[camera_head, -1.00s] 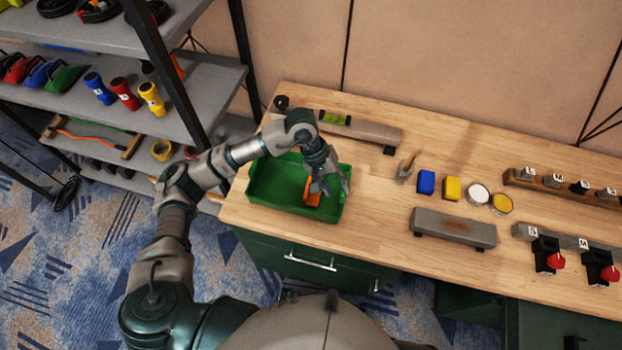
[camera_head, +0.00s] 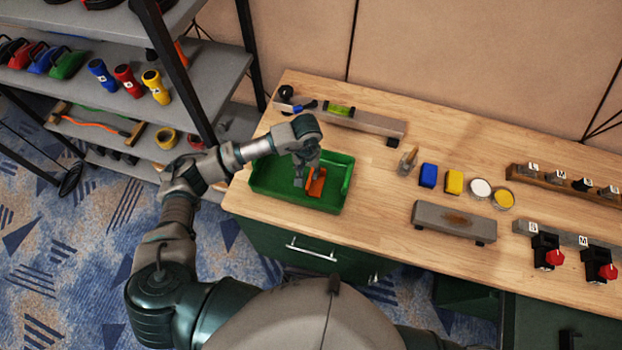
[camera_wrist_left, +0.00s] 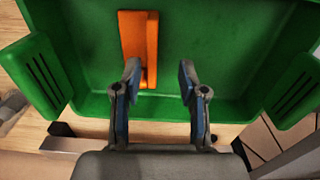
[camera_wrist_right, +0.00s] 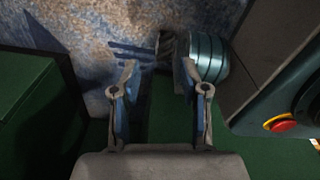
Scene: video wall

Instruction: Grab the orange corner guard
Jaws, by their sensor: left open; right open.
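The orange corner guard (camera_head: 316,183) lies in the green tray (camera_head: 263,183) on the wooden workbench. In the left wrist view the guard (camera_wrist_left: 138,45) is an orange angled piece, its near end by the left finger. My left gripper (camera_head: 306,181) is over the tray beside the guard. It also shows in the left wrist view (camera_wrist_left: 158,80), open with nothing between its fingers. My right gripper (camera_wrist_right: 157,75) is open and empty in the right wrist view, low near the floor and a green cabinet; it is not seen in the head view.
A grey bar with a green level (camera_head: 340,109) lies behind the tray. Blue (camera_head: 428,176) and yellow (camera_head: 454,182) blocks, round tins and a grey block (camera_head: 453,222) stand to the right. A shelf rack (camera_head: 193,93) stands at left. Bare bench lies right of the tray.

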